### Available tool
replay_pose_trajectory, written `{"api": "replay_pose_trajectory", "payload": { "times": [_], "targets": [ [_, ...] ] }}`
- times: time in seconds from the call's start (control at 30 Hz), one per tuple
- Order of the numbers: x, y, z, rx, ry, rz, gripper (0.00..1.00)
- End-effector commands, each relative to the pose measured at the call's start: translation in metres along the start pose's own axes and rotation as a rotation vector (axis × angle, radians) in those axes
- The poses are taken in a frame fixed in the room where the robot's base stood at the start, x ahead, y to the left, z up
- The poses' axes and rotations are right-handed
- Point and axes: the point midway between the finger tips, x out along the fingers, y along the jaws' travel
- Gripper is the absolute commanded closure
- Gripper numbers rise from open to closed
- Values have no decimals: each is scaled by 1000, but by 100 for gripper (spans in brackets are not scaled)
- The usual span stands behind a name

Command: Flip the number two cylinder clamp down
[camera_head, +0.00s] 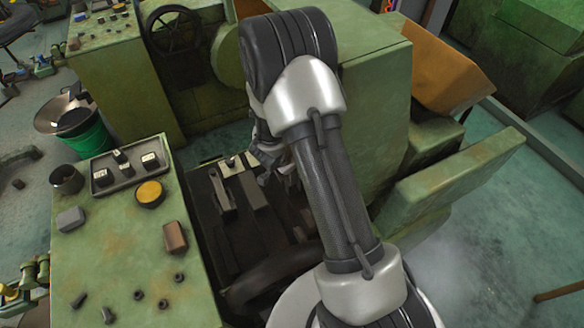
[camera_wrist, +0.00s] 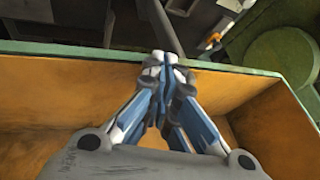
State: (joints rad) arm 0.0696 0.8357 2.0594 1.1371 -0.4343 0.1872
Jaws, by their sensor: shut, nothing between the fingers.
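My gripper shows in the wrist view (camera_wrist: 167,68) with its fingers shut together and nothing between them. In the head view it is partly hidden behind my arm, over the machine's dark recess. Dark metal bars lie in that recess, among them a lever-like bar (camera_head: 222,190) and a wider block (camera_head: 254,190) beside it. I cannot tell which part is the number two cylinder clamp. In the wrist view a grey bar (camera_wrist: 161,26) stands beyond the fingertips, and dark machine parts lie around it.
A green control panel (camera_head: 120,240) with buttons and loose nuts stands left of the recess. A handwheel (camera_head: 172,35) is at the back. An orange-lined trough (camera_wrist: 70,110) with a green rim lies below my gripper in the wrist view. A green machine body (camera_head: 375,110) stands right of my arm.

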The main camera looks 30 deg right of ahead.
Motion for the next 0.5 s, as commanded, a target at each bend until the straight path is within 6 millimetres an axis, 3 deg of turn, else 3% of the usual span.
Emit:
{"api": "replay_pose_trajectory", "payload": {
  "times": [0.27,0.5],
  "targets": [
    [9,-39,-11,1,0,0,100],
    [32,-77,-8,2,-1,-1,100]
  ]
}}
